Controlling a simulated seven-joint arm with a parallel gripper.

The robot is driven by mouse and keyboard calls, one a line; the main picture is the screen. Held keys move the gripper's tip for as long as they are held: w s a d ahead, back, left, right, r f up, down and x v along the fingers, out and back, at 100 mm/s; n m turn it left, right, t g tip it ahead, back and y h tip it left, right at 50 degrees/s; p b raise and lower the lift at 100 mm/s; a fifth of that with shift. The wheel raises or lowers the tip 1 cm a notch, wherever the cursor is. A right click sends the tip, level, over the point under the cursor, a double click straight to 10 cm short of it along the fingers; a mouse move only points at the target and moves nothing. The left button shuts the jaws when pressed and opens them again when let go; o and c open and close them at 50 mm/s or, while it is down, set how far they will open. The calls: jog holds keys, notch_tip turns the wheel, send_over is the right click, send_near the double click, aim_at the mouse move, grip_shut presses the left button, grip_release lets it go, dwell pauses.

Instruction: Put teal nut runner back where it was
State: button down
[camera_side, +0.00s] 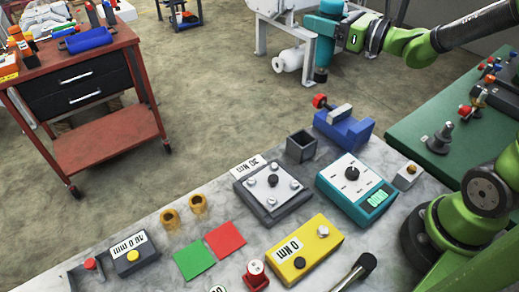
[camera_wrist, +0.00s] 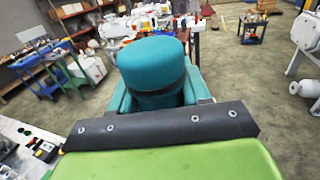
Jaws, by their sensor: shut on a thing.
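The teal nut runner (camera_side: 321,27) is held in my gripper (camera_side: 338,30), high up past the far edge of the marble table in the side view. The fingertips are mostly hidden by the tool. A small dark grey open-topped square holder (camera_side: 301,146) stands on the table and looks empty. I cannot tell which place the tool came from.
A blue fixture with a red knob (camera_side: 345,128), teal-framed scale (camera_side: 372,205), grey screw plate (camera_side: 270,200) and yellow box (camera_side: 305,248) crowd the table. Green (camera_side: 188,262) and red pads lie nearer. A red cart (camera_side: 105,150) and green bench (camera_side: 410,135) flank open floor.

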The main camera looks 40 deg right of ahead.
jog(key=s+a+f+n+g+y, duration=0.1)
jog(key=a+f+n+g+y, duration=0.1)
jog(key=f, duration=0.7)
jog(key=s+a+f+n+g+y, duration=0.2)
jog(key=a+f+y, duration=0.3)
jog(key=f, duration=0.5)
jog(key=shift+n+y, duration=0.3)
jog(key=shift+n, duration=0.5)
jog(key=shift+s+f, duration=0.1)
jog(key=shift+f, duration=0.45)
jog(key=c, duration=0.6)
grip_release()
jog(key=shift+f, duration=0.1)
jog(key=shift+o, duration=0.4)
